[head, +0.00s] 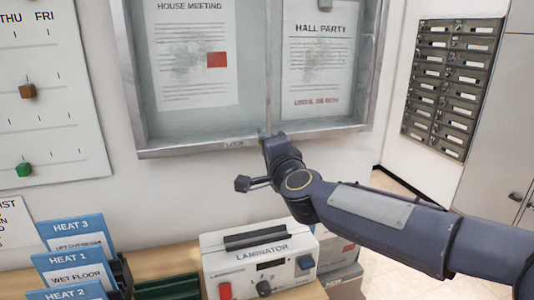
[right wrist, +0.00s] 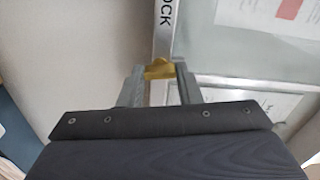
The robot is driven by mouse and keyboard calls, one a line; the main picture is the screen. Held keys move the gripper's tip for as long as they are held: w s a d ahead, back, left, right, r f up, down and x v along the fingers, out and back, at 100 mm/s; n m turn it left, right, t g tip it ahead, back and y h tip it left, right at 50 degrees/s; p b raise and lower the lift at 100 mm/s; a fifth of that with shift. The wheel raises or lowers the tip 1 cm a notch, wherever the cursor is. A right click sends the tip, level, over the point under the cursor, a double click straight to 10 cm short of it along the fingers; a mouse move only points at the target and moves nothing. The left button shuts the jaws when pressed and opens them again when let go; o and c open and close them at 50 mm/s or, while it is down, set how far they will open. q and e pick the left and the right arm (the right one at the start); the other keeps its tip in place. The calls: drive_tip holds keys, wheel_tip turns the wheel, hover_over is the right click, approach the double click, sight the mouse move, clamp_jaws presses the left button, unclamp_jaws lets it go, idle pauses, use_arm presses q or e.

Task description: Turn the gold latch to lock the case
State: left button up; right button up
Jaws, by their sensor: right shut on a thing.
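The case (head: 150,145) is a grey-framed, glass-fronted notice case on the wall, with its doors lying against the frame. The gold latch (right wrist: 160,69) shows in the right wrist view at the frame's lower edge, beside the "LOCK" lettering (right wrist: 166,14). My right gripper (right wrist: 159,74) is shut on the latch, one finger on each side. In the head view my right gripper (head: 267,140) is at the bottom middle of the case and hides the latch. The latch's exact angle is hard to tell. My left gripper is not in view.
A white laminator (head: 215,252) stands on the wooden shelf below my right arm. Blue-topped signs (head: 75,262) stand at the lower left. A wall calendar (head: 60,100) hangs at left, and metal mailboxes (head: 455,90) are at right.

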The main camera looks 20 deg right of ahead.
drive_tip(key=shift+m+b, duration=0.35)
drive_tip(key=shift+m, duration=0.55)
drive_tip(key=o, duration=1)
drive_tip(key=shift+s, duration=0.1)
drive_tip(key=shift+s+d, duration=0.2)
drive_tip(key=shift+s, duration=3.6)
